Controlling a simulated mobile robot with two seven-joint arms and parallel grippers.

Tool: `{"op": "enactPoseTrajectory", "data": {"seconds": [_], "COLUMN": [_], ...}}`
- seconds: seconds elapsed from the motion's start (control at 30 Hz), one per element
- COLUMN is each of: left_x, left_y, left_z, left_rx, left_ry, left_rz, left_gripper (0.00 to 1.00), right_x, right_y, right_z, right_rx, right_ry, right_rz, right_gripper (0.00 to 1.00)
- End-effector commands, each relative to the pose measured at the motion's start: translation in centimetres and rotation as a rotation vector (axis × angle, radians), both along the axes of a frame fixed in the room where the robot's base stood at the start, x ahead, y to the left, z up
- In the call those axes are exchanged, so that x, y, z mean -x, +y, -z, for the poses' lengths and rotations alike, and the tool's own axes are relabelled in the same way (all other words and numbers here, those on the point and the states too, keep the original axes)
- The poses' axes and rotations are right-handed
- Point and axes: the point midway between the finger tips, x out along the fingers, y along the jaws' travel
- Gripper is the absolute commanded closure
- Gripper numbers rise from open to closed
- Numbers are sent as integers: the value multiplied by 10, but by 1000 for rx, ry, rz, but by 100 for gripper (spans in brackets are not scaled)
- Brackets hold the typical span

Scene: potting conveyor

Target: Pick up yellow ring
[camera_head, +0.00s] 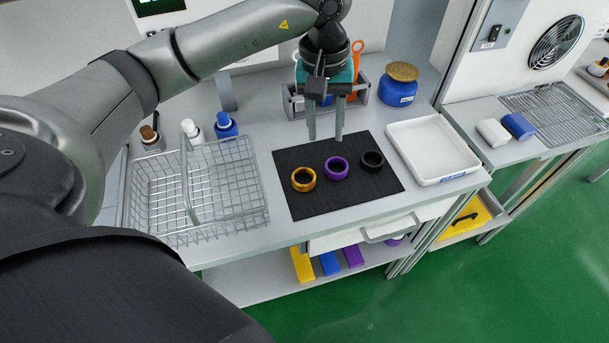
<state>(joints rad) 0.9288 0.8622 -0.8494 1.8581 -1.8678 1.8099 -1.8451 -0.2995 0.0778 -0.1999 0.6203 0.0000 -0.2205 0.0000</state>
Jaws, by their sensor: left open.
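The yellow ring (304,179) lies flat at the left of a black mat (318,206) on the grey table. A purple ring (336,168) lies to its right, and a black ring (372,161) lies further right on the same mat. My left gripper (325,138) points down with its two fingers apart and nothing between them. In the picture its fingertips show over the mat's back edge, behind and a little right of the yellow ring, apart from it. My right gripper is not in view.
A wire basket (232,217) stands left of the mat, with bottles (226,126) behind it. A white tray (432,151) lies to the right. A blue jar (398,86) and a grey tool holder (290,104) stand at the back.

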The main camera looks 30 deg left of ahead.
Motion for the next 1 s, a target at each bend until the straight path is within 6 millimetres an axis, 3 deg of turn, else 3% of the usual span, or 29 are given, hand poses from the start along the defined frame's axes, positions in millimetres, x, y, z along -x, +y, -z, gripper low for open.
{"op": "enactPoseTrajectory", "data": {"seconds": [0.17, 0.5, 0.83, 1.0], "left_x": [0, 1, 1, 1], "left_y": [19, 18, 18, 18], "left_z": [6, 75, 103, 130], "left_rx": [-74, -72, -70, -68], "left_ry": [10, 11, 10, 12], "left_rz": [10, 9, 9, 8], "left_gripper": [58, 58, 58, 58], "right_x": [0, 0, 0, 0], "right_y": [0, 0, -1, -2], "right_z": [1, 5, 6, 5], "right_rx": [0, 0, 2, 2], "right_ry": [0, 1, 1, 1], "right_rz": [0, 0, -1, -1], "right_gripper": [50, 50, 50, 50]}}
